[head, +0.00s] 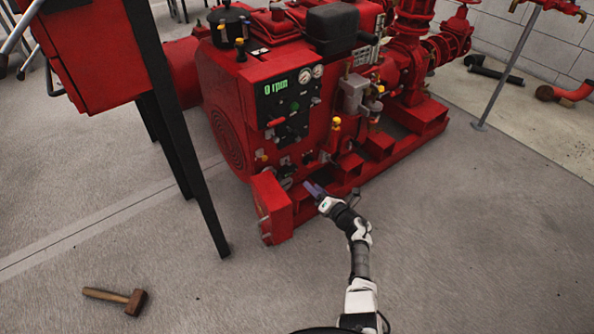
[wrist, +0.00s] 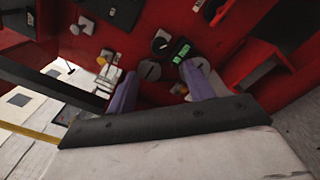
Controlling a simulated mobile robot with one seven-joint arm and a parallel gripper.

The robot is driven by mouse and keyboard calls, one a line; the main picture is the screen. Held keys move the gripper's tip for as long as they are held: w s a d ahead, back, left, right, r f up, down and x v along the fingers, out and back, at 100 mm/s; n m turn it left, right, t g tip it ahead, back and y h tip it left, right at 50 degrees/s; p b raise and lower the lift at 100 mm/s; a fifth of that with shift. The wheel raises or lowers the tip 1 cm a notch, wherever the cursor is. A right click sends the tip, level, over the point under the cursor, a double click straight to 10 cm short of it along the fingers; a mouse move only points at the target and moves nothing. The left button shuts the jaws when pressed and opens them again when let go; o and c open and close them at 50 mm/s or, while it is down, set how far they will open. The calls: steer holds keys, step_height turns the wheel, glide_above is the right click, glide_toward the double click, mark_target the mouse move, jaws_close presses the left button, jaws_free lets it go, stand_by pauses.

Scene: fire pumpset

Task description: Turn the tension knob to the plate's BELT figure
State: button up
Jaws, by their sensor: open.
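My gripper (head: 313,188) is at the low front of the red pumpset (head: 225,95). In the wrist view its two purple fingers (wrist: 160,76) are apart. A round grey knob with a dark line across it (wrist: 150,70) shows between the fingertips, beside a small green-lit display (wrist: 180,51). It looks like the tension knob, but no label is legible. I cannot tell whether the fingers touch it. The display's reading is too small to make out. A pale plate (head: 362,56) is on the pumpset's upper right; its figures, including any BELT figure, are unreadable.
Another knob with a pale mark (wrist: 160,43) sits just above. A red box (head: 270,207) juts out left of my gripper. A panel reading 0 rpm (head: 285,95) is above.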

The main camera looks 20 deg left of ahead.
mark_target(295, 169)
steer(key=b+x, duration=0.7)
steer(key=x, duration=0.3)
steer(key=shift+w+a+f, duration=0.2)
steer(key=shift+w+a, duration=0.05)
steer(key=shift+a, duration=0.1)
steer(key=shift+w+a+r+b, duration=0.2)
steer(key=shift+w+a+b, duration=0.15)
steer(key=shift+w+a, duration=0.15)
steer(key=c, duration=1)
steer(key=shift+o, duration=0.2)
steer(key=shift+m, duration=0.5)
